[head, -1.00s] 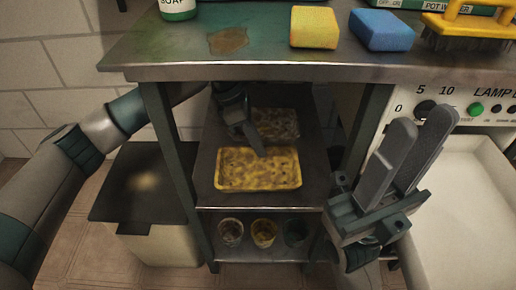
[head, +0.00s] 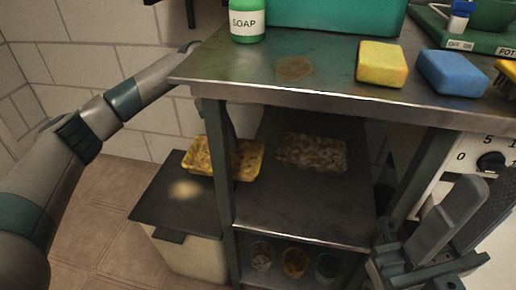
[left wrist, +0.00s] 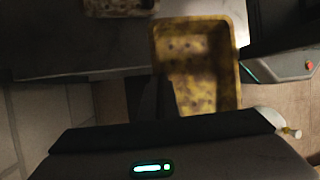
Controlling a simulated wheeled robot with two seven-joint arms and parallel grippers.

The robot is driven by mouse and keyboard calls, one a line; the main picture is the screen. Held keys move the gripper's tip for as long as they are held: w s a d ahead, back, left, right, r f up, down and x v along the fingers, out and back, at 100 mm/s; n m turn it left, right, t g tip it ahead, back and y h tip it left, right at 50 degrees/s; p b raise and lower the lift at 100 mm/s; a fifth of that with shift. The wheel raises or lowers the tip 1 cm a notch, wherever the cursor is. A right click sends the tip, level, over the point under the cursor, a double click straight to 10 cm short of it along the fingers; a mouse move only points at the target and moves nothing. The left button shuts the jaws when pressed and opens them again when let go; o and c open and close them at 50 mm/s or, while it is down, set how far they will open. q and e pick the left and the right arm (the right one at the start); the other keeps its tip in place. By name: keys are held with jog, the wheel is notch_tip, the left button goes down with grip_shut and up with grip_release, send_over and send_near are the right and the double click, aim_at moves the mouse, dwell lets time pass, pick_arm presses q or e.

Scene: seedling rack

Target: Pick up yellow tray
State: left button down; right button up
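Several small pots (head: 295,262) stand below. A dark-lidded bin (head: 180,205) stands left. The worktop (head: 330,75) above carries a soap bottle (head: 247,20), yellow sponge (head: 382,64) and blue sponge (head: 453,72).

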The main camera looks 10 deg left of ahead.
pick_arm(q)
jog(key=w+a, duration=0.3)
jog(key=a, duration=0.6)
jog(key=shift+a, duration=0.2)
jog(key=shift+d, duration=0.1)
dwell(0.3)
